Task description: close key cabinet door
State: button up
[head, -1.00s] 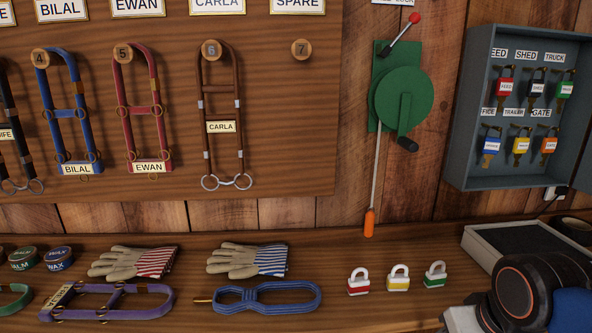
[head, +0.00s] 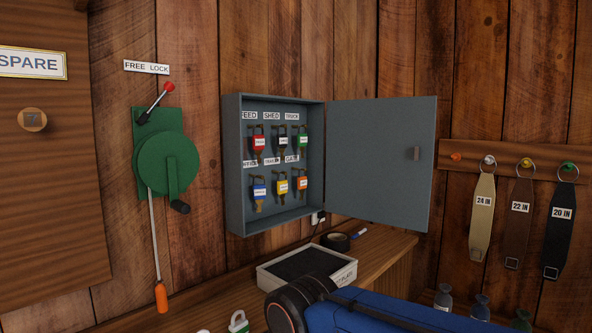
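The grey key cabinet (head: 237,165) hangs on the plank wall at the middle of the head view. Its door (head: 375,165) is hinged on the cabinet's right side and stands wide open, swung out to the right. Several keys with coloured tags hang inside in two rows under labels. My arm shows at the bottom, below the cabinet; my gripper is not in view.
A shallow tray (head: 345,275) with a dark inside, a roll of black tape (head: 336,241) and a blue marker (head: 359,233) lie on the bench (head: 385,257) below. A green winch (head: 166,160) is left of the cabinet. Straps (head: 519,209) hang from pegs at right.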

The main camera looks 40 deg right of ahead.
aim_at(372, 174)
jog(key=k+z, duration=0.1)
jog(key=z, duration=0.85)
